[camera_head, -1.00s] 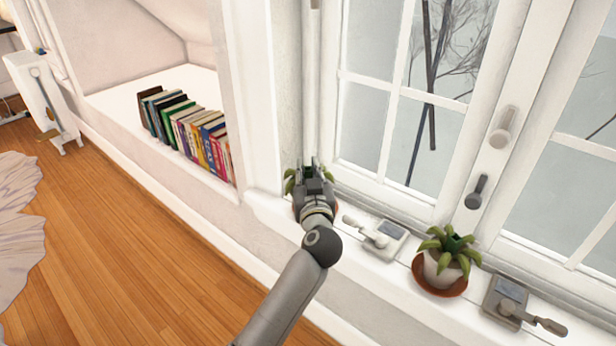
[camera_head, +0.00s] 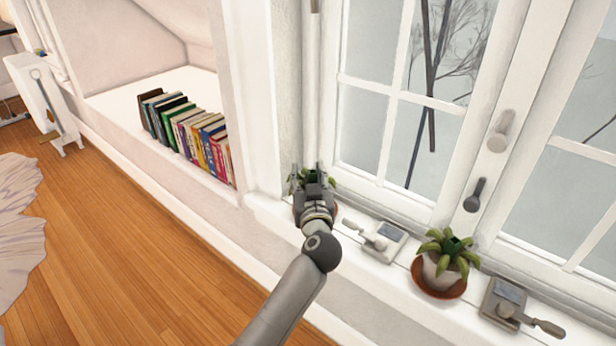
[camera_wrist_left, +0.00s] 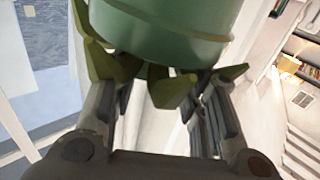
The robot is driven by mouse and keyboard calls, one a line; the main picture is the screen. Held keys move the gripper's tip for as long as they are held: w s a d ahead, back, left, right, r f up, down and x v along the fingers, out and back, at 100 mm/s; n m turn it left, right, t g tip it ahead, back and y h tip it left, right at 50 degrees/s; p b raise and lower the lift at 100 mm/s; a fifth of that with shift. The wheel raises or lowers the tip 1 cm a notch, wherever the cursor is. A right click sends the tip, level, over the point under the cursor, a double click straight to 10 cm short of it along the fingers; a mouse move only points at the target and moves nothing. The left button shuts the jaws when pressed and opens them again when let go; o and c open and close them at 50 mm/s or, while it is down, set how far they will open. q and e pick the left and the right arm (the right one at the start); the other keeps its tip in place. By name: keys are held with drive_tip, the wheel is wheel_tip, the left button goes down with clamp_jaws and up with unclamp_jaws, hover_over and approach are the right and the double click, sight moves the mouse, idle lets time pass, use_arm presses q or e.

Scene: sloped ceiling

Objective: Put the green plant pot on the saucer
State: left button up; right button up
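A potted plant (camera_head: 325,178) with green leaves stands at the left end of the sill, mostly hidden behind my left gripper. Slivers of a brown saucer (camera_head: 337,211) show at its base; how the pot sits on it is hidden. My left gripper (camera_head: 307,169) is at this plant, its fingers apart. In the left wrist view, a green rounded body (camera_wrist_left: 165,30) with leaves fills the top, and leaves reach down between the spread fingers (camera_wrist_left: 160,105). A second plant in a whitish pot (camera_head: 437,272) stands on a brown saucer (camera_head: 440,292) to the right. My right gripper is not in view.
A grey handle on a plate (camera_head: 392,233) lies between the plants. A darker one (camera_head: 505,300) is right of the second plant. The window (camera_head: 400,115) rises behind the sill. Books (camera_head: 185,130) stand in the niche at left.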

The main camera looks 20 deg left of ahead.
use_arm(q)
drive_tip(key=shift+r+b, duration=0.3)
drive_tip(key=shift+r, duration=0.1)
drive_tip(key=p+v, duration=0.3)
drive_tip(key=v, duration=0.9)
drive_tip(key=s+d+r+m+t+h, duration=0.2)
drive_tip(key=d+r+m+t+h, duration=0.1)
drive_tip(key=r+t+h, duration=0.2)
drive_tip(key=s+d+f+m+g+h, duration=0.55)
drive_tip(key=d+m+h, duration=0.35)
drive_tip(key=h, duration=0.3)
drive_tip(key=s+a+f+g+y, duration=0.1)
drive_tip(key=s+f+g, duration=0.25)
drive_tip(key=f, duration=0.35)
drive_tip(key=s+a+f+g+y, duration=0.1)
drive_tip(key=s+a+f+g, duration=0.2)
drive_tip(key=f, duration=0.4)
drive_tip(key=s+a+f+n+g+y, duration=0.5)
drive_tip(key=s+a+f, duration=0.4)
drive_tip(key=s+a, duration=0.3)
drive_tip(key=shift+s+a+f+g+y, duration=0.35)
drive_tip(key=shift+s+g+y, duration=0.35)
drive_tip(key=shift+y, duration=0.4)
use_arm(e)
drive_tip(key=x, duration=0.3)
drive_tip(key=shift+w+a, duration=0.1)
